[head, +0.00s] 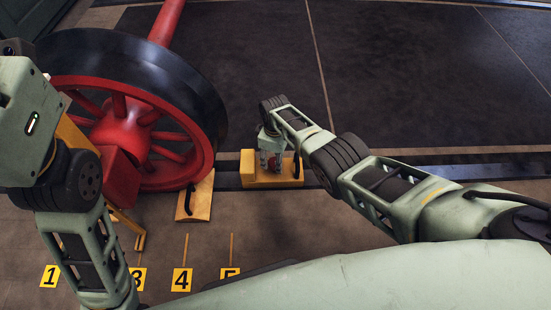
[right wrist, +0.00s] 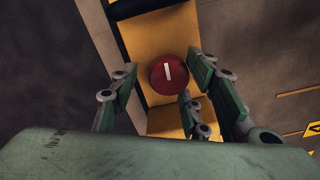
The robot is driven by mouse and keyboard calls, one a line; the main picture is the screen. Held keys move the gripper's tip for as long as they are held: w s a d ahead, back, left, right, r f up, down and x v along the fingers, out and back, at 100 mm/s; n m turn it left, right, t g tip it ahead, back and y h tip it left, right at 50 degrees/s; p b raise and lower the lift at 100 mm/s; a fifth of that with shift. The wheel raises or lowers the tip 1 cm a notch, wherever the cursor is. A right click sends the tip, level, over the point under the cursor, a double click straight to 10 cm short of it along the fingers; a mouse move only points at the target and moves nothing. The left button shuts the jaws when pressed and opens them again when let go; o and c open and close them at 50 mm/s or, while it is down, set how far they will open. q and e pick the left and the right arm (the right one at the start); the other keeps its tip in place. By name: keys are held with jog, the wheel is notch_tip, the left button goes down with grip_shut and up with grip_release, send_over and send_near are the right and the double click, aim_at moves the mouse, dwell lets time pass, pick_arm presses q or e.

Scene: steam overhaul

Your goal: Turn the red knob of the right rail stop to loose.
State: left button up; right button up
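The right rail stop (head: 248,168) is a yellow block on the dark rail, right of the red wheel. Its round red knob (right wrist: 168,74) has a white pointer line, nearly upright in the right wrist view. In the head view the knob is mostly hidden by my right gripper (head: 270,150), which points down over the block. In the right wrist view the fingers of my right gripper (right wrist: 160,76) are spread around the knob, with gaps on the left and right. My left arm shows at the left of the head view, but its fingers do not.
A large red wheel (head: 125,132) with a black rim stands left of the stop. Yellow number plates (head: 182,280) lie on the near floor. The dark floor beyond the rail is clear.

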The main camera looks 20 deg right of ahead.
aim_at(275, 160)
jog(key=shift+r, duration=0.1)
jog(key=shift+s+r, duration=0.1)
jog(key=shift+r, duration=1)
notch_tip(275, 160, up, 10)
jog(key=shift+f, duration=0.15)
